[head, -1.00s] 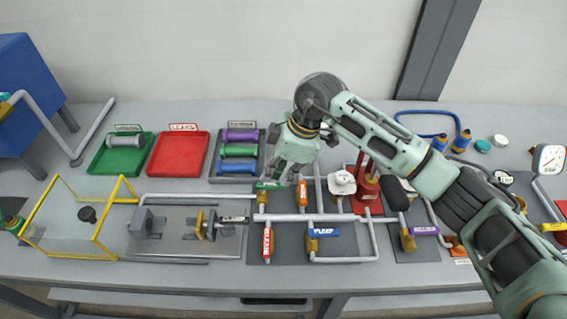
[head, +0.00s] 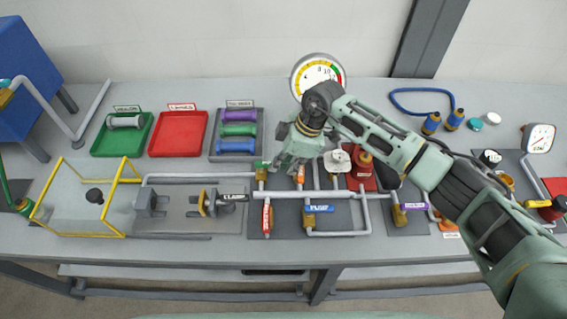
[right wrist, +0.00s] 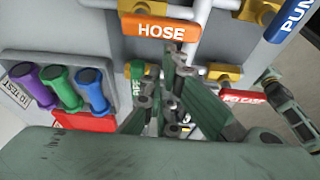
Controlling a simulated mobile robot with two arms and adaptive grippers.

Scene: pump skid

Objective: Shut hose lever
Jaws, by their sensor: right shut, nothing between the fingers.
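The orange lever marked HOSE (right wrist: 162,32) lies across the top of the right wrist view. In the head view the orange lever (head: 300,174) points away from me among the grey pipes, partly screened by my gripper. My right gripper (head: 287,172) is shut and empty, just left of the orange lever in the head view. Contact cannot be told from the head view. My left gripper is not in view.
Close by are a green lever (head: 262,167), a red lever (head: 267,218) and a blue PUMP lever (head: 319,209). A purple lever (head: 413,206) sits to the right. A round gauge (head: 318,74) stands behind. Green (head: 98,152) and red (head: 155,151) trays lie left.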

